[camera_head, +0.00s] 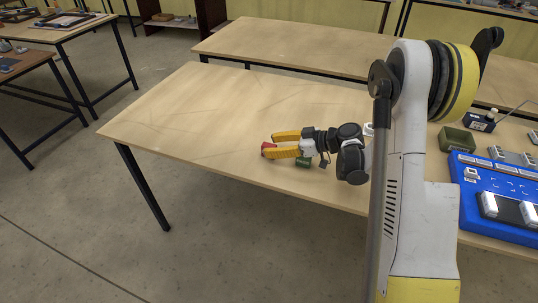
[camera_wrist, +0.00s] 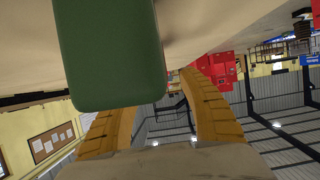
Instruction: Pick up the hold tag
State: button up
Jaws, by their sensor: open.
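My gripper (camera_head: 269,146) has two yellow fingers, spread apart, low over the near part of the wooden table, pointing left. No thing reads clearly as the hold tag. A small red patch (camera_head: 267,145) shows at the fingertips in the head view; whether it is the tag or part of the gripper I cannot tell. A dark green block (camera_head: 303,162) sits just below the gripper. In the wrist view a large green block (camera_wrist: 110,50) fills the upper left and hides part of the left finger. Nothing is visibly gripped.
The wooden table (camera_head: 190,115) is clear to the left of my gripper. At right are a blue panel (camera_head: 495,190) with white parts, a green box (camera_head: 456,139) and a dark bottle-like item (camera_head: 482,121). A second table (camera_head: 300,45) stands behind.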

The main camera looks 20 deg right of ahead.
jog(key=shift+w+a+f, duration=0.15)
jog(key=shift+a, duration=0.05)
jog(key=shift+c, duration=0.2)
grip_shut()
jog(key=shift+r+p, duration=0.45)
jog(key=shift+r, duration=0.2)
jog(key=r+p, duration=0.1)
jog(key=r, duration=0.1)
jog(key=d+r+p, duration=0.1)
jog(key=r, duration=0.1)
jog(key=shift+w, duration=0.1)
jog(key=w+d+r+p, duration=0.1)
jog(key=d+r+p, duration=0.3)
jog(key=d, duration=0.6)
jog(key=shift+w+d+r, duration=0.15)
jog(key=shift+d+r, duration=0.2)
jog(key=shift+r, duration=0.6)
